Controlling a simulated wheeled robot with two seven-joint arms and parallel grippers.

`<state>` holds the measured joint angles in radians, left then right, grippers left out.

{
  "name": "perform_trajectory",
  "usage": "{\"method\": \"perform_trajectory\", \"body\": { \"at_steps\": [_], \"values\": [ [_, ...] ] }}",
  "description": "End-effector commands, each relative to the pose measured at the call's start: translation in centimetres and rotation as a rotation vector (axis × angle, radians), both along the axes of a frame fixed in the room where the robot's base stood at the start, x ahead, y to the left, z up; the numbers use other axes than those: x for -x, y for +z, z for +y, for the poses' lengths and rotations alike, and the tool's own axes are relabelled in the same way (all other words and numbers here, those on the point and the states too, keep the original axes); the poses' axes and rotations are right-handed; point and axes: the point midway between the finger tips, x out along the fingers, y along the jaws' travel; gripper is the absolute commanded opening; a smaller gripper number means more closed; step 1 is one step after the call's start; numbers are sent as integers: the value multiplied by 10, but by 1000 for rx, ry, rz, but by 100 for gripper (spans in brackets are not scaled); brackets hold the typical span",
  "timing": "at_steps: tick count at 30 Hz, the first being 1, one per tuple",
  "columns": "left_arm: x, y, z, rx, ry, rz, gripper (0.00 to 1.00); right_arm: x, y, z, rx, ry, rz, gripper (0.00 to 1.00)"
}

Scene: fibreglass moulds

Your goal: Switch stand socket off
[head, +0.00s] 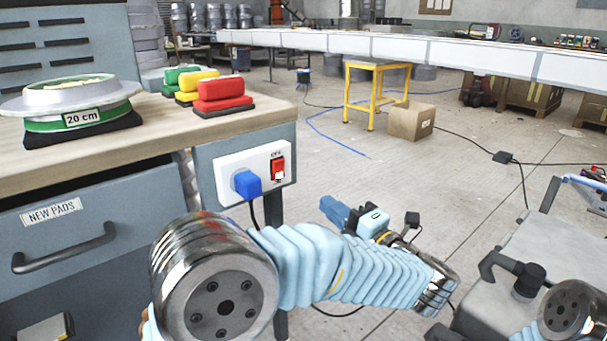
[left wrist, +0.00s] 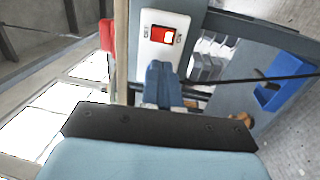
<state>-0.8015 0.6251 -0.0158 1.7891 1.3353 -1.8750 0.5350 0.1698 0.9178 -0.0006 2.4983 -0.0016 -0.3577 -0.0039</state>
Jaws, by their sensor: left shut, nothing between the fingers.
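The stand socket (head: 225,172) is a white plate on the grey end panel of the workbench. A blue plug (head: 247,184) sits in its left part. A red switch (head: 277,168) is on its right, with an OFF label above and a pale lower end. In the left wrist view the switch (left wrist: 162,35) shows on the white plate (left wrist: 183,22), just beyond my blue fingertips. My left gripper (head: 330,208) is shut and empty, right of the socket and apart from it in the head view. Its closed fingers also show in the left wrist view (left wrist: 162,68). My right gripper is out of view.
Red, yellow and green pads (head: 225,93) and a round mould (head: 82,100) stand on the bench top (head: 30,160). A dark cable hangs below the plug. A yellow stand (head: 377,88) and a cardboard box (head: 411,121) are behind.

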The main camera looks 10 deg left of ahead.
Motion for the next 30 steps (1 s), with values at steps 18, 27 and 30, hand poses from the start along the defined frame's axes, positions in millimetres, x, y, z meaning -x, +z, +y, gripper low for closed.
{"method": "perform_trajectory", "body": {
  "at_steps": [18,27,30],
  "values": [
    [-3,9,14,20,29,-18,0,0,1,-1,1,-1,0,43],
    [-41,17,65,19,31,-18,0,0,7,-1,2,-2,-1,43],
    [-54,19,80,20,29,-17,0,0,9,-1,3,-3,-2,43]
  ]
}}
